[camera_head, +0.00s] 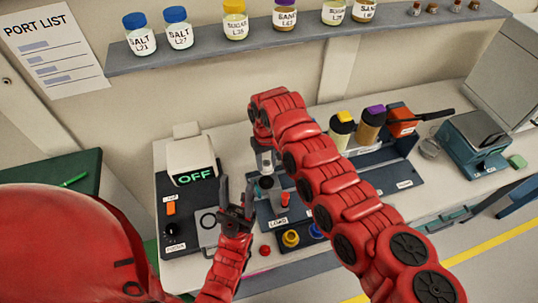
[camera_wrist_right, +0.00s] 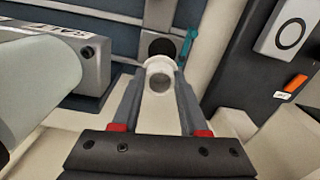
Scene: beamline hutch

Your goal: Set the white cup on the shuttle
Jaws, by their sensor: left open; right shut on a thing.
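The white cup (camera_wrist_right: 160,72) is between the fingertips of my right gripper, which is shut on it, in the right wrist view. In the head view my right gripper (camera_head: 266,163) points down over the blue-grey equipment in the middle of the bench, and the cup is hard to make out there. A round black disc (camera_wrist_right: 160,45) shows just beyond the cup; I cannot tell whether it belongs to the shuttle. My left gripper (camera_head: 236,192) is open and empty, left of and nearer than the right one, above the bench front.
A control box with an OFF display (camera_head: 194,175) stands at the left. Yellow-capped (camera_head: 341,130) and purple-capped (camera_head: 371,122) bottles stand behind my right arm. A shelf (camera_head: 215,52) with labelled jars runs above. A grey-blue device (camera_head: 472,140) is at the right.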

